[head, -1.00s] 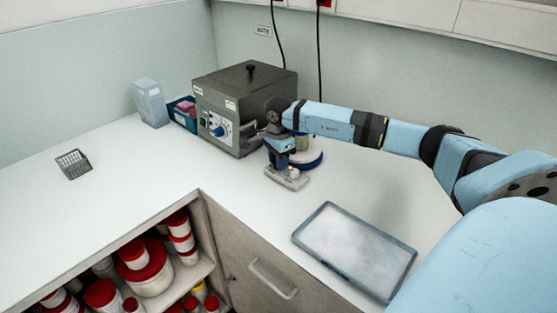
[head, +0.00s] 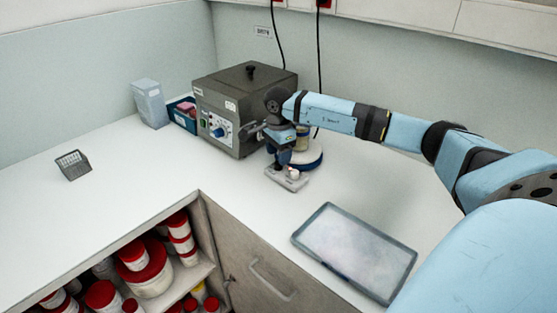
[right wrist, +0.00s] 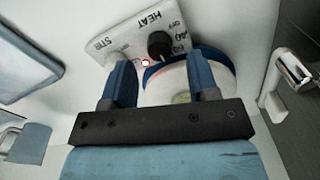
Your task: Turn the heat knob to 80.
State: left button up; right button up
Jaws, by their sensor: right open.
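The hotplate stirrer (head: 286,182) stands on the counter, with a pale front panel and a round blue-and-white top (head: 307,161). In the right wrist view its panel (right wrist: 125,42) reads HEAT and STIR. The black heat knob (right wrist: 159,44) sits beside the HEAT label with a number scale around it; I cannot tell which mark it points to. My right gripper (head: 282,160) is over the stirrer's front. In the wrist view the blue fingers of the right gripper (right wrist: 160,75) are apart and empty, with the knob beyond and between them. My left gripper is not in view.
A grey oven (head: 242,105) with its own blue knob stands close behind the gripper; its handle (right wrist: 283,85) shows at the right of the wrist view. A tray (head: 355,252) lies at the front right. A small basket (head: 73,165) stands left.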

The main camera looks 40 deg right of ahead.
notch_tip(320, 180, up, 11)
dwell(0.7)
